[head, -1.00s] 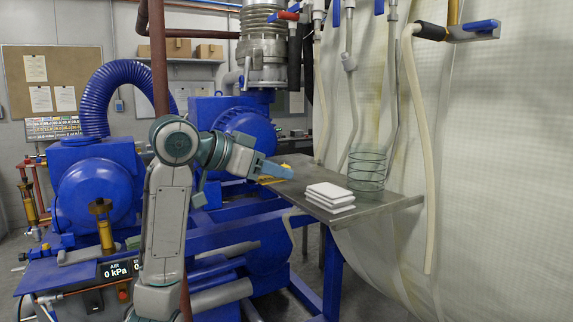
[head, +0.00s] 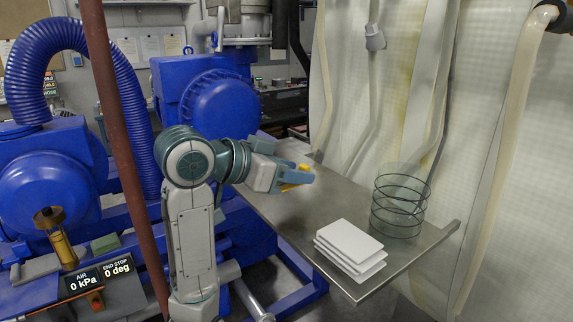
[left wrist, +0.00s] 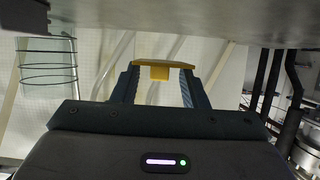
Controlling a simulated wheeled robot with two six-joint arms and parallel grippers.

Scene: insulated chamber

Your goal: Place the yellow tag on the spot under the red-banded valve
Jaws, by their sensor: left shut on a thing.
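The yellow tag (head: 296,186) is in my left gripper (head: 300,178), above the back left part of the metal shelf (head: 285,218). In the left wrist view the tag (left wrist: 158,72) spans the gap between the two fingers, and the shelf surface (left wrist: 210,18) fills the top of the picture. The tag is apart from the shelf as far as I can tell. I see no red-banded valve in the current views, and I cannot make out a marked spot. My right gripper is not in view.
A stack of white pads (head: 349,246) lies near the shelf's front. A clear cylinder with dark rings (head: 400,202) stands behind it to the right. Pale hoses (head: 505,140) hang along the quilted wall. A red-brown pipe (head: 120,130) rises left of my arm. The shelf's middle is bare.

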